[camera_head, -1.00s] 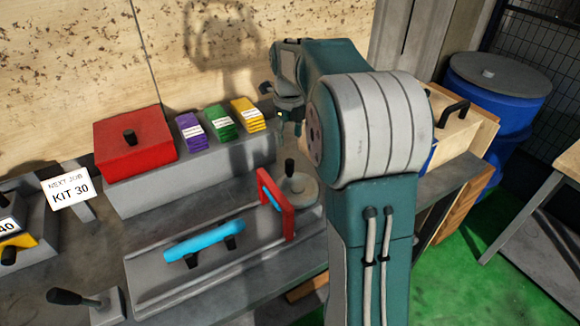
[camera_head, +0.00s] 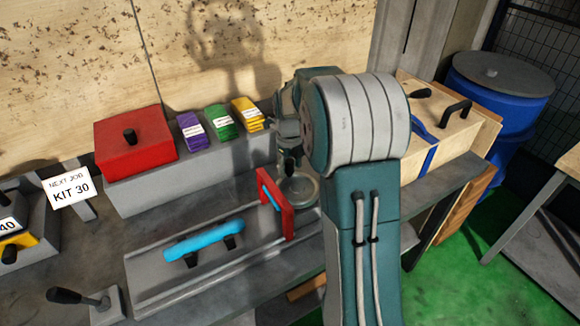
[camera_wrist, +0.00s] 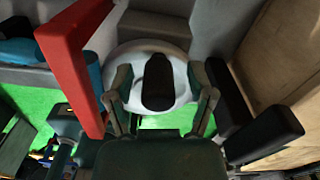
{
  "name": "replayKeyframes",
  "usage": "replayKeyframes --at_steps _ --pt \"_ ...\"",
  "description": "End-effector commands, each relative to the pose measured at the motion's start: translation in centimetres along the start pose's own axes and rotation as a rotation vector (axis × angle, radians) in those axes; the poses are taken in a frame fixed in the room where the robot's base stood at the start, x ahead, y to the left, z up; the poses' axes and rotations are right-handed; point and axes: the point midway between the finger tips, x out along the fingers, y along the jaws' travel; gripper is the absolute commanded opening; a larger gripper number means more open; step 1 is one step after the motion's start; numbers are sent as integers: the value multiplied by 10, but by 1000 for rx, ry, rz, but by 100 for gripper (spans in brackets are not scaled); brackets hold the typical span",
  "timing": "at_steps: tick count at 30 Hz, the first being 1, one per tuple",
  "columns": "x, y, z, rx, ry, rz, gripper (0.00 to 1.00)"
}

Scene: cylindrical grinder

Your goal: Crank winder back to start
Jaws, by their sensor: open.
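The winder is a round pale grey disc (camera_head: 300,189) at the right end of the grey machine bed, beside a red upright plate (camera_head: 282,203). Its black crank knob (camera_wrist: 158,82) stands up from the disc, which also shows in the wrist view (camera_wrist: 131,60). In the head view the knob is hidden by my gripper (camera_head: 290,158), which is directly above the disc. In the wrist view my gripper (camera_wrist: 161,92) is open, with one finger on each side of the knob and gaps between. Nothing is held.
A blue-handled bar (camera_head: 204,240) lies along the bed left of the red plate. Behind are a red box (camera_head: 135,145) and purple, green and yellow packs (camera_head: 222,121). A wooden case with a black handle (camera_head: 450,125) stands at right. A black lever (camera_head: 70,297) is front left.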

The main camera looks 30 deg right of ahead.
Motion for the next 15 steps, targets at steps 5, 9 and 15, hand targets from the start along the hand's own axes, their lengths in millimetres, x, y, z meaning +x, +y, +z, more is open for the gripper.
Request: replayKeyframes --at_steps 5,9,15 --pt "0 0 0 0 0 0 7" --pt "0 0 0 0 0 0 0" --pt "1 0 0 -2 1 1 0"
